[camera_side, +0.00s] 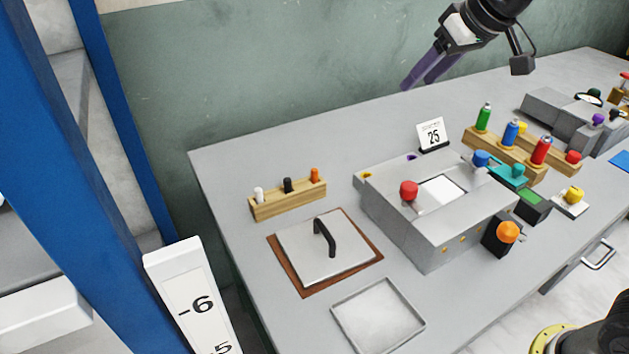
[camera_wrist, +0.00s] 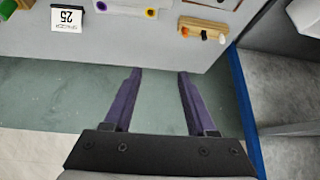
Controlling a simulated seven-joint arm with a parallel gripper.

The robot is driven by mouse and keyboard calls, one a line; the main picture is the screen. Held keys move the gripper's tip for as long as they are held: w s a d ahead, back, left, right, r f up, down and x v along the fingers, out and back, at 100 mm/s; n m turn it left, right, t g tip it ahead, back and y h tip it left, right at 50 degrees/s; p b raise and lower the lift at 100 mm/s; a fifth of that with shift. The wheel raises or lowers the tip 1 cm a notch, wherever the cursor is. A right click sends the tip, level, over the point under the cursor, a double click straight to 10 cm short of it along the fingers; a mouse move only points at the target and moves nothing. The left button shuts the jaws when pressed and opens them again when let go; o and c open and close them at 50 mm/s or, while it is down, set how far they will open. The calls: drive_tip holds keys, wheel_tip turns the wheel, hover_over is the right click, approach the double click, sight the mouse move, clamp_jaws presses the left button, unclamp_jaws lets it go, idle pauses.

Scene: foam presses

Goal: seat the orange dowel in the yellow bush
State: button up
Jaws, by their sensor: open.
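The orange dowel (camera_side: 315,175) stands upright at the right end of a small wooden rack (camera_side: 289,200), beside a black and a white dowel. It also shows in the wrist view (camera_wrist: 185,32). The yellow bush (camera_side: 366,175) is a small ring on the back left corner of the grey press (camera_side: 425,225); in the wrist view the yellow bush (camera_wrist: 151,13) has a dark centre. My gripper (camera_side: 418,85) is open and empty, high above the back edge of the bench, away from both. In the wrist view its purple fingers (camera_wrist: 159,72) are spread with nothing between them.
A purple bush (camera_side: 411,156) and a card marked 25 (camera_side: 432,134) are near the press's back. A handled plate (camera_side: 322,247) and an empty tray (camera_side: 378,315) lie in front. A bottle rack (camera_side: 520,150) stands right. Bare bench lies behind the dowel rack.

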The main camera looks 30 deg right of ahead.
drive_tip(key=w+a+f+n+g, duration=0.1)
drive_tip(key=w+a+f, duration=0.55)
drive_tip(key=w, duration=0.35)
drive_tip(key=g, duration=0.1)
approach(315, 169)
drive_tip(key=shift+n, duration=0.3)
drive_tip(key=shift+x, duration=4.45)
drive_tip(key=shift+c, duration=0.4)
clamp_jaws()
